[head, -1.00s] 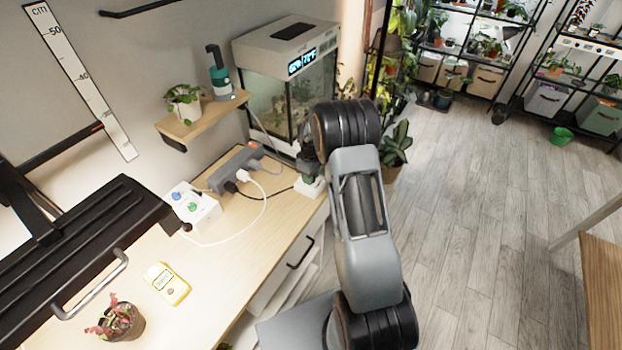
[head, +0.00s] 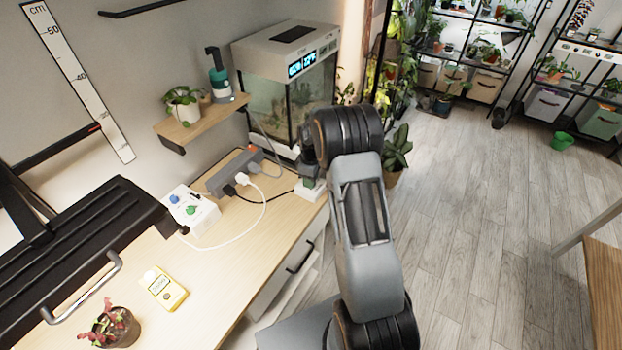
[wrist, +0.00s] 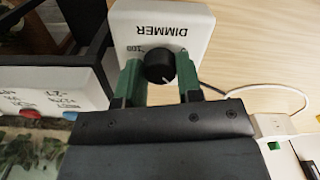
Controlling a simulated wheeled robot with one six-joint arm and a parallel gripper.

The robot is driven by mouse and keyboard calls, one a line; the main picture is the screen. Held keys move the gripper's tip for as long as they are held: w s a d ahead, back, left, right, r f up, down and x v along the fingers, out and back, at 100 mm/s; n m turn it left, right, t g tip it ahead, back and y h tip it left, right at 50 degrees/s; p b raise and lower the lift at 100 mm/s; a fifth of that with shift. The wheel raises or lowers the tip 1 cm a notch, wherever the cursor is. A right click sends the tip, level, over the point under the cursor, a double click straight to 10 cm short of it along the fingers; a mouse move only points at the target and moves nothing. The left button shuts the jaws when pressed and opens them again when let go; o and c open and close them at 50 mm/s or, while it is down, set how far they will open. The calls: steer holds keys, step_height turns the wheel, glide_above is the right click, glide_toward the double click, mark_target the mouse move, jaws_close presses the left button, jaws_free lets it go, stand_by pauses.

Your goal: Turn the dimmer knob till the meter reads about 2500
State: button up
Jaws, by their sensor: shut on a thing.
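The white dimmer box (head: 311,194) stands on the right edge of the wooden worktop, partly hidden by my arm in the head view. In the wrist view the dimmer box (wrist: 163,22) appears upside down with the word DIMMER. Its black knob (wrist: 160,68) has a pale pointer mark at its lower right. The green fingers of my gripper (wrist: 159,72) are closed on either side of the knob. The yellow meter (head: 168,289) lies on the worktop at the lower left; its small display shows digits too blurred to read surely.
A grey power strip (head: 231,172) and a white box with blue and green knobs (head: 191,215) are left of the dimmer, with a loose white cable (head: 262,212). A glass tank (head: 292,95) stands behind. A potted red plant (head: 112,328) is near the meter.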

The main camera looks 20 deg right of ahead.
steer(key=o, duration=0.9)
step_height(320, 180, up, 14)
steer(key=shift+f+b, duration=0.1)
steer(key=shift+b, duration=0.45)
steer(key=shift+s+a+r+m+t, duration=0.8)
steer(key=shift+s+a+m, duration=0.95)
steer(key=shift+s, duration=2.35)
steer(key=shift+s+a+r+m+t, duration=0.45)
steer(key=shift+s+a+r+m, duration=0.9)
steer(key=shift+s, duration=2.7)
steer(key=shift+s+a+r+m+t, duration=0.6)
steer(key=shift+s+a+m, duration=1.5)
steer(key=shift+s, duration=2)
